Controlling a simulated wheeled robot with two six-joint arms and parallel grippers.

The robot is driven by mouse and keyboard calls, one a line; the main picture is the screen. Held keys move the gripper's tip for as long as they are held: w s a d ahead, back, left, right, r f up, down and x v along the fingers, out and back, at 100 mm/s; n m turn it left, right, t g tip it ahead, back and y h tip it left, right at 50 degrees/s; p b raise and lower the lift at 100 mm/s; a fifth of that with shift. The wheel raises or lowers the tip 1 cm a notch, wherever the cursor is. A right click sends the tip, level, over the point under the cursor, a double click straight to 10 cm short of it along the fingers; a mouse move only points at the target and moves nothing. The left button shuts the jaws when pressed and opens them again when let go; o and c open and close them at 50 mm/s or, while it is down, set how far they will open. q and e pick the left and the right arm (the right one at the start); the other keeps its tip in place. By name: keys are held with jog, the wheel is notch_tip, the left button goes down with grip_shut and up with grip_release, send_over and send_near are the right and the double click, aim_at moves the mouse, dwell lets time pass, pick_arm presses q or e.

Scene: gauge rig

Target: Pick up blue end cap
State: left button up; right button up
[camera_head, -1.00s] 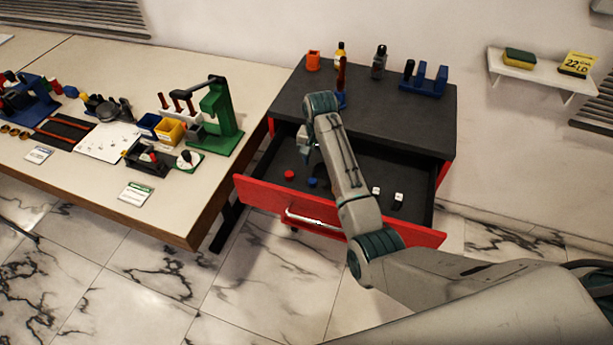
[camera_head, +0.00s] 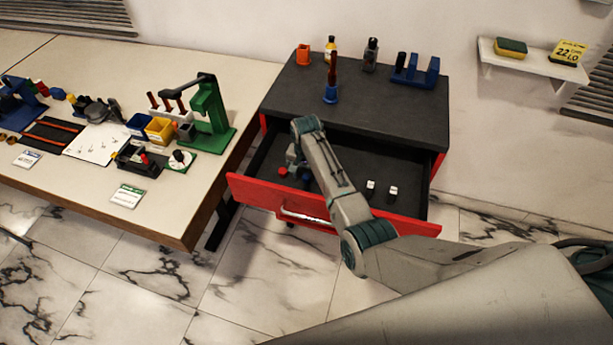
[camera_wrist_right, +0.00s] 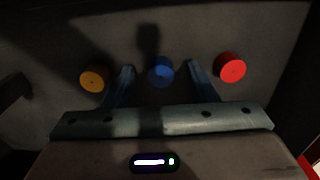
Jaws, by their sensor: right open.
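The blue end cap (camera_wrist_right: 160,71) lies on the dark drawer floor in the right wrist view. My right gripper (camera_wrist_right: 160,76) is open, with one finger on each side of the blue cap and a gap on both sides. I cannot tell how far above the floor the fingertips are. In the head view my right gripper (camera_head: 294,162) reaches down into the open drawer, and the arm hides much of that area. My left gripper is not in view.
A yellow-orange cap (camera_wrist_right: 95,79) lies left of the fingers and a red cap (camera_wrist_right: 230,67) right of them. The red drawer front (camera_head: 270,197) and the cabinet top (camera_head: 400,118) bound the space. Two white-topped pieces (camera_head: 392,193) lie further right in the drawer.

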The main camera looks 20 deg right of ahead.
jog(key=shift+w+f, duration=0.1)
jog(key=shift+f, duration=0.45)
jog(key=c, duration=1.1)
jog(key=shift+o, duration=0.2)
jog(key=shift+r, duration=0.1)
